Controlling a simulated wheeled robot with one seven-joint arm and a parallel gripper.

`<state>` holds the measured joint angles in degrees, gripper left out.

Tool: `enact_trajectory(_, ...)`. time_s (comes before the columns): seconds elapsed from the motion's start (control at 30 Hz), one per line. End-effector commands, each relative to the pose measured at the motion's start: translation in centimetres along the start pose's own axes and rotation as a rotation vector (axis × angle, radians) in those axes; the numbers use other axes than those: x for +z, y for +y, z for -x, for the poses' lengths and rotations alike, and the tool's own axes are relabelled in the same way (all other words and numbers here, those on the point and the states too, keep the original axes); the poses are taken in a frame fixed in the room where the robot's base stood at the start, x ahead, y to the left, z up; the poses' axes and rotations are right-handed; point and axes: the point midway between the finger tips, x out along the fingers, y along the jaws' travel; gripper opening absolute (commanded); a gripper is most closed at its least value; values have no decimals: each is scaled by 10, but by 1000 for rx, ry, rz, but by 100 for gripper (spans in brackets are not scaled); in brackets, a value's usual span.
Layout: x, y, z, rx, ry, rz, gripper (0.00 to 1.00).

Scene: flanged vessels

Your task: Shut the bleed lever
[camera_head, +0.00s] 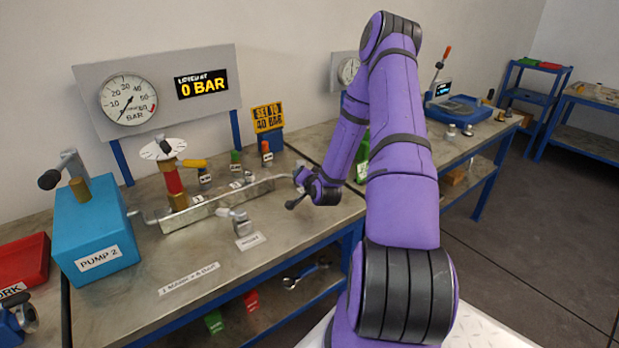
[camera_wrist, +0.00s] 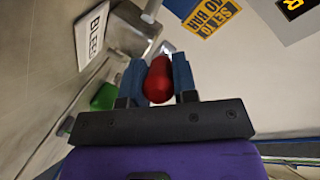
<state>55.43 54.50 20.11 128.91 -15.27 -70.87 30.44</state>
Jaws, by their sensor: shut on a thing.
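The bleed lever shows as a red, rounded handle (camera_wrist: 158,84) in the wrist view. My gripper (camera_wrist: 158,74) has one blue-grey finger on each side of it and is shut on it. A white label (camera_wrist: 93,36) with black letters, seen at a slant and only partly readable, is at the upper left of the wrist view. In the head view my purple arm bends down to the right end of the bench's metal manifold (camera_head: 225,203). The red handle and my fingertips cannot be made out there, and the lever's angle is unclear.
The bench holds a blue PUMP 2 box (camera_head: 97,230), a red-and-brass fitting with a white disc (camera_head: 174,185) and a small grey fitting (camera_head: 236,219). A gauge (camera_head: 128,99) and a "0 BAR" display (camera_head: 202,84) are on the panel behind. The bench front is mostly clear.

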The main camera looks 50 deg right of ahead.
Motion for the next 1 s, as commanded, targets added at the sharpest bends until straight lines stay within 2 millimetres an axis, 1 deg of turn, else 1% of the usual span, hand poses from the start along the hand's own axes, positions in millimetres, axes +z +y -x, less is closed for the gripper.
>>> enact_trajectory(0.03,5,-4,-1,25,25,-11,0)
enact_trajectory(0.2,12,-14,-6,124,135,-52,0)
enact_trajectory(0.5,21,-27,-17,286,315,-121,0)
enact_trajectory(0.73,24,-33,-24,377,411,-159,0)
enact_trajectory(1.0,25,-35,-29,430,468,-181,0)
